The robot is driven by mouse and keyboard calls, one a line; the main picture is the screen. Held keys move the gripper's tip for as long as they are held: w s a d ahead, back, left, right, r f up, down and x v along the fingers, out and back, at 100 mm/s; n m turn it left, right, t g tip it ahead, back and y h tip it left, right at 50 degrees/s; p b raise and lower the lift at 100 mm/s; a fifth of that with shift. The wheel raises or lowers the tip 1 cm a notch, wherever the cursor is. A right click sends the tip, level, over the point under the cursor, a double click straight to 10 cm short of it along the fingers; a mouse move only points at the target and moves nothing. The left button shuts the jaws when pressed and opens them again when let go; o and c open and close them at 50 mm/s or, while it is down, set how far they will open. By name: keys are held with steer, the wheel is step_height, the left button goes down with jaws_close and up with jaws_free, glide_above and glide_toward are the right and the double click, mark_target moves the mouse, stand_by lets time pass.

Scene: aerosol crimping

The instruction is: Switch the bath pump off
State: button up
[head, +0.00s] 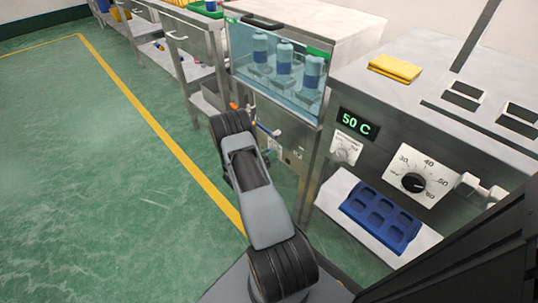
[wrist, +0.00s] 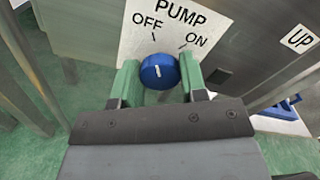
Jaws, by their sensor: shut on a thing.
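The blue pump knob (wrist: 150,62) is on a white label plate (wrist: 182,25) marked PUMP, OFF and ON, in the wrist view. The white line on the knob points up in the picture, closer to the OFF tick than to the ON tick. My gripper (wrist: 158,77) has its two green fingers on either side of the knob and is shut on it. In the head view my arm covers most of this area, and I cannot make out the knob there.
Above the panel, a clear water bath (head: 297,92) holds several blue cans. To its right a metal cabinet has a 50 C display (head: 355,123), a black temperature dial (head: 413,182) and a blue tray (head: 381,215) on a shelf below. Green floor is open at left.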

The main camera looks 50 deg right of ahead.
steer(key=o, duration=0.9)
steer(key=a+p, duration=0.1)
steer(key=a, duration=0.3)
steer(key=a+p, duration=0.1)
steer(key=a, duration=0.4)
steer(key=w+a+p, duration=0.1)
steer(key=a, duration=0.3)
steer(key=shift+a, duration=0.4)
